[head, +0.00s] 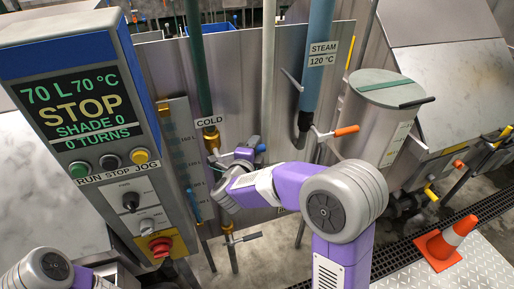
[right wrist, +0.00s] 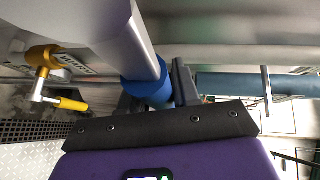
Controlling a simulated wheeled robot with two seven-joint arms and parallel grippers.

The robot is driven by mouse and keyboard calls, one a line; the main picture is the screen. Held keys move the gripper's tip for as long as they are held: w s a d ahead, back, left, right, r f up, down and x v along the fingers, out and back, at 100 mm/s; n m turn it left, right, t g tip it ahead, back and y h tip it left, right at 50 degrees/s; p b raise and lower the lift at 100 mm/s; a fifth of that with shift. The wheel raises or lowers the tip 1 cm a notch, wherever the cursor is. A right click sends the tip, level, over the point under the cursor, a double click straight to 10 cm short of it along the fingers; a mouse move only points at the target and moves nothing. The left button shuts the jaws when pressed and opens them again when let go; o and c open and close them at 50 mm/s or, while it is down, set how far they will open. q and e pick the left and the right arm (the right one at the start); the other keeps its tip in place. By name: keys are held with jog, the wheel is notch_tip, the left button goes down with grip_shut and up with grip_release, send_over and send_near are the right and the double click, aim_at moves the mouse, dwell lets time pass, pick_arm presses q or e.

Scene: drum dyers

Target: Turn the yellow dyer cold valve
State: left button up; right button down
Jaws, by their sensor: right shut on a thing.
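The cold valve is on the green pipe (head: 198,70) beside the COLD label (head: 209,121), with a brass body (head: 211,141). My right gripper (head: 248,152) is at this valve, just right of the pipe. A blue handle end (head: 261,148) shows at its fingers. In the right wrist view my right gripper (right wrist: 160,92) has its dark fingers around the blue handle sleeve (right wrist: 147,86), shut on it. The gripper hides part of the valve and lever. My left gripper is not in view; only part of my left arm shows at the lower left.
A control box (head: 80,100) reading STOP and 0 TURNS stands at left. A blue STEAM pipe (head: 318,60) and an orange-handled lever (head: 346,131) are right of the gripper. A grey drum (head: 378,115) and an orange cone (head: 440,246) are further right.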

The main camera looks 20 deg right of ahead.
jog(key=shift+f, duration=0.15)
jog(key=c, duration=0.9)
grip_release()
jog(key=v, duration=0.7)
jog(key=shift+s+a, duration=0.25)
